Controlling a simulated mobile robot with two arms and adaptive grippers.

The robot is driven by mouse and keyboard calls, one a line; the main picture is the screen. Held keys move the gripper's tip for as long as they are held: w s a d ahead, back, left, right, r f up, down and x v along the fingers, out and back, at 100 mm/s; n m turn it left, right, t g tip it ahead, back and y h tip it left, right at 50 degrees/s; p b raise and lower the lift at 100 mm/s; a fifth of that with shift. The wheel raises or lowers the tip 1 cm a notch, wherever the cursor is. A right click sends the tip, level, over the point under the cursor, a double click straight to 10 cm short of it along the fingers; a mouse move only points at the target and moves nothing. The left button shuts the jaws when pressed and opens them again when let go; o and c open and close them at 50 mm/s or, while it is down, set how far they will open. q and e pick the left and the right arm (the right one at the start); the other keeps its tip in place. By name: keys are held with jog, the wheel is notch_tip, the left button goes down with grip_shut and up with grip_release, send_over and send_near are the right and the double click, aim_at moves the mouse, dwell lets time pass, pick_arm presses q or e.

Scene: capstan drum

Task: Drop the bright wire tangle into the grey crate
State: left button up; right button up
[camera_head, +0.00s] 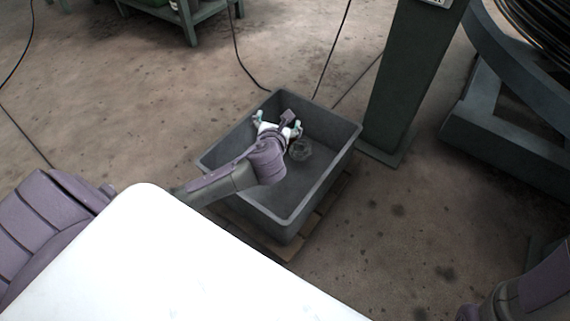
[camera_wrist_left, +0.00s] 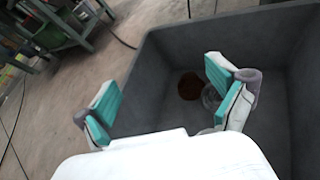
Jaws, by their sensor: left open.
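The grey crate (camera_head: 328,176) stands on a wooden pallet on the floor; its inside also shows in the left wrist view (camera_wrist_left: 255,38). The bright wire tangle (camera_head: 300,151), a pale round coil, lies on the crate floor. In the left wrist view the tangle (camera_wrist_left: 210,98) is partly hidden behind one finger, beside a rust-brown coil (camera_wrist_left: 190,86). My left gripper (camera_head: 278,122) is over the crate, its teal-padded fingers spread wide. In the left wrist view the gripper (camera_wrist_left: 163,93) has nothing between its fingers. My right gripper does not show; only part of that arm does.
A dark green post (camera_head: 412,75) stands right behind the crate. A heavy frame with a big wire coil (camera_head: 535,35) is at the far right. A green bench (camera_head: 190,18) is at the back left. Thin cables cross the floor. Floor left of the crate is open.

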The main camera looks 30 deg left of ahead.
pick_arm(q)
jog(key=v, duration=1.2)
